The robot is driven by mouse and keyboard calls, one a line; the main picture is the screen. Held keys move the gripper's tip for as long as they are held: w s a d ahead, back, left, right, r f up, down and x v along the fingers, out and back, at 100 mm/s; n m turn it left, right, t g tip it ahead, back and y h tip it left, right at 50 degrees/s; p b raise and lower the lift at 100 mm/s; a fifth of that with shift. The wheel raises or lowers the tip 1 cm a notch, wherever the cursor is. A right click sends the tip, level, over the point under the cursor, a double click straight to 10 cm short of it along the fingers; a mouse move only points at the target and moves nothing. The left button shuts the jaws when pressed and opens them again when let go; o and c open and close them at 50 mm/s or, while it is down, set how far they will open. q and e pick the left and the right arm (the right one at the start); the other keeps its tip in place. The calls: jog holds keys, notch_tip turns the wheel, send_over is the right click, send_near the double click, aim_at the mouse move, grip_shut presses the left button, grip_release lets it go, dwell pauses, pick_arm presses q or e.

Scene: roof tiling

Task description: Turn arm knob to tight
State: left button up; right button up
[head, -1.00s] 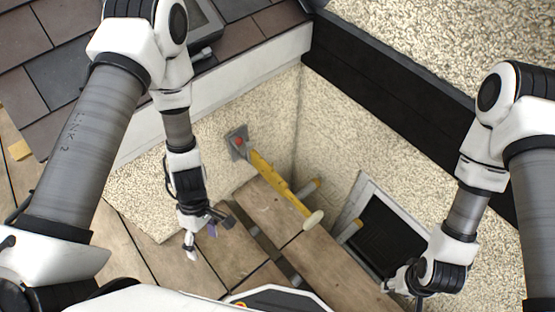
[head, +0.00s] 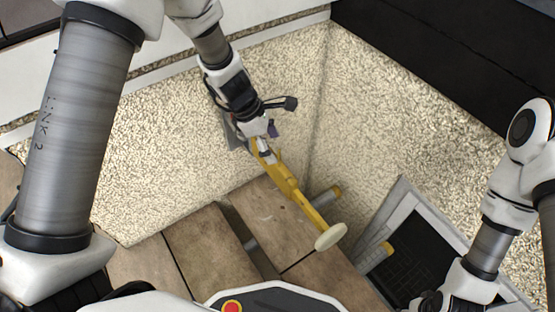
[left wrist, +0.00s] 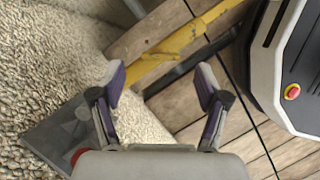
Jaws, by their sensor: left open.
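A yellow arm (head: 295,195) with a pale round pad (head: 330,237) at its outer end juts out from a grey wall plate (head: 234,136). It also shows in the left wrist view as a yellow bar (left wrist: 178,48). There the grey plate (left wrist: 52,135) carries a red knob (left wrist: 78,155), partly hidden by my gripper's body. In the head view my left gripper hides the knob. My left gripper (head: 266,150) is open, over the wall end of the yellow arm; its fingers (left wrist: 160,85) hold nothing. My right gripper (head: 437,299) is at the bottom right, its fingers unclear.
Rough pebbled walls (head: 390,110) meet in a corner behind the arm. Wooden planks (head: 195,250) form the floor below, with dark gaps. A dark, grey-framed panel (head: 415,250) stands at the right wall.

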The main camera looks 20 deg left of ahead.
aim_at(279, 155)
pick_arm(q)
jog(key=b+x, duration=0.1)
jog(key=x, duration=0.3)
jog(key=shift+r, duration=0.1)
pick_arm(e)
notch_tip(279, 155, down, 2)
jog(key=shift+f, duration=0.2)
pick_arm(q)
jog(key=c, duration=1.2)
jog(key=shift+o, duration=0.2)
pick_arm(e)
jog(key=shift+r, duration=0.1)
